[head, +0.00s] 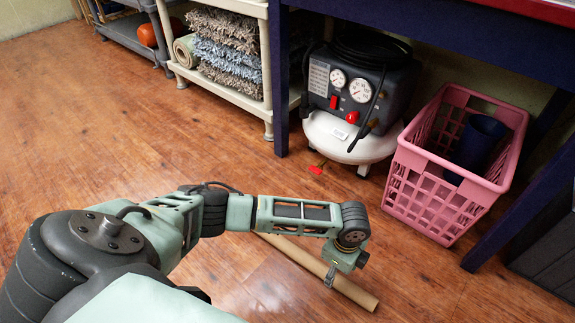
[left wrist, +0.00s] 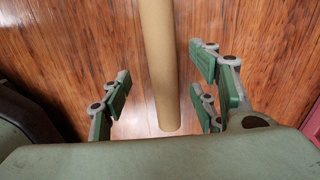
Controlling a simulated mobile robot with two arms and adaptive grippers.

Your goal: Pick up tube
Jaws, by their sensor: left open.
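A long tan cardboard tube (head: 352,290) lies on the wood floor, partly hidden behind my left forearm in the head view. In the left wrist view the tube (left wrist: 157,60) runs from the top edge down between the fingers, and its near end shows. My left gripper (head: 331,277) is over the tube close to its right end. In the left wrist view the left gripper (left wrist: 160,100) is open, with fingers on both sides of the tube and gaps between. Whether it touches the floor I cannot tell. My right gripper is not in view.
A pink crate (head: 421,209) holding a dark blue bin (head: 478,142) stands on the right, beside an air compressor (head: 345,135). Both are by a dark blue table (head: 278,80). A beige shelf (head: 225,88) with rolled rugs stands at the back. The floor at left is clear.

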